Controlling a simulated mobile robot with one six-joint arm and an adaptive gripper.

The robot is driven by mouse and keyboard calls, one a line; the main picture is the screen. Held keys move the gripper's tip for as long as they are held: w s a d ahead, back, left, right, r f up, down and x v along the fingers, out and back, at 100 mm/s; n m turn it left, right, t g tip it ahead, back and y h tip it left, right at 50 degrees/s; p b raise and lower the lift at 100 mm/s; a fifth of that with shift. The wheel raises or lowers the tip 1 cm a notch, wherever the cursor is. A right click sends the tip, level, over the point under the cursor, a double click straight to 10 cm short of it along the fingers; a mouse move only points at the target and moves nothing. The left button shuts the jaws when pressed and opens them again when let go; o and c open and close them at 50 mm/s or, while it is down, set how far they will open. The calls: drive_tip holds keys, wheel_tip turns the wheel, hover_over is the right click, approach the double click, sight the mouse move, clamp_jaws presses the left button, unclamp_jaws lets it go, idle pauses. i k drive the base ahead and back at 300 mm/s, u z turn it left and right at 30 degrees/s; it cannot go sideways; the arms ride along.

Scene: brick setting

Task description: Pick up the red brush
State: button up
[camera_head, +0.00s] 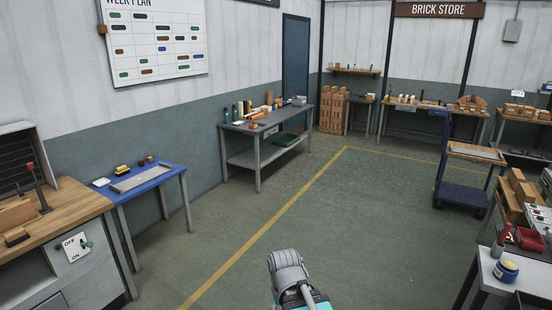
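I cannot make out a red brush for certain. Part of my own arm, grey and teal, shows at the bottom centre over bare floor. My gripper's fingers do not show.
A blue table (171,174) and a wooden bench (75,198) stand at the left. A grey workbench (240,127) stands along the wall. A blue trolley (462,194) stands at the right. The green floor (350,220) between is clear.

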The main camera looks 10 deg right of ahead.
sight(507, 227)
drive_tip(key=z, duration=0.05)
drive_tip(key=i, duration=2.9)
drive_tip(key=z, duration=3.05)
